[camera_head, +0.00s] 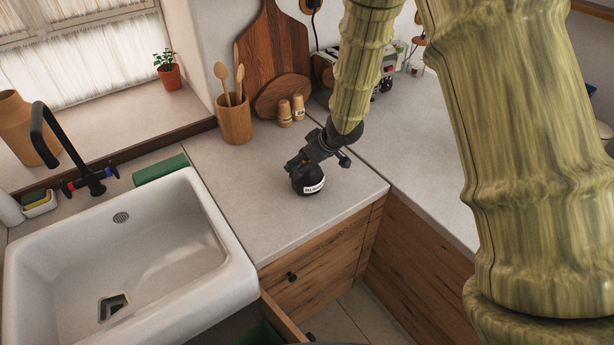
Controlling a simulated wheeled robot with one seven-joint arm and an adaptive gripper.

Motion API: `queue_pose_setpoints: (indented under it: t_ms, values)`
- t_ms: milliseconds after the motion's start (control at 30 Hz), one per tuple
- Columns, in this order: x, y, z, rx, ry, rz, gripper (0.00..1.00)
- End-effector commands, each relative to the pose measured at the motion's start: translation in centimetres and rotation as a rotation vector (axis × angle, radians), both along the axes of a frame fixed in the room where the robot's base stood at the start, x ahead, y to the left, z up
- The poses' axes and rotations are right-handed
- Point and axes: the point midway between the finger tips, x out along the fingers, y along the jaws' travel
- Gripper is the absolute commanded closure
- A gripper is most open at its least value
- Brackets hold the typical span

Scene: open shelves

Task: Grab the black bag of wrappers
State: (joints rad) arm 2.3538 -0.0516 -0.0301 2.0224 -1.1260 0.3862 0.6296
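A small black rounded object with a white label, which looks like the black bag (305,184), sits on the light counter between the sink and the corner. The label's print is too small to read surely. My gripper (312,165) comes down from the upper right and is right over the bag's top, overlapping it in this view. One finger shows at the bag's upper left, and a dark part of the gripper sticks out to the right. The gripper hides the bag's top, and I cannot tell whether the fingers close on it.
A white sink (225,235) is at left with a black faucet (85,165) and a green block (160,168) behind it. A wooden utensil pot (234,120), two small shakers (291,110) and cutting boards (272,48) stand behind. An open drawer (282,318) is below. Counter around the bag is clear.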

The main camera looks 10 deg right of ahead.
Motion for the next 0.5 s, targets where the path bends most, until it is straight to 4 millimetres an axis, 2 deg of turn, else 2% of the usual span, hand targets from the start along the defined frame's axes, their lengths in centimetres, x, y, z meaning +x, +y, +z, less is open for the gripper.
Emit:
queue_pose_setpoints:
  t_ms: [33,67,367,500]
  values:
    - [-0.01,0.0,-0.01,0.0,0.0,0.0,0.13]
    - [-0.01,-0.02,0.0,0.0,0.0,0.0,0.19]
    - [-0.03,-0.03,-0.02,0.0,0.001,-0.001,0.73]
    - [-0.02,-0.04,0.0,0.0,0.0,0.0,0.74]
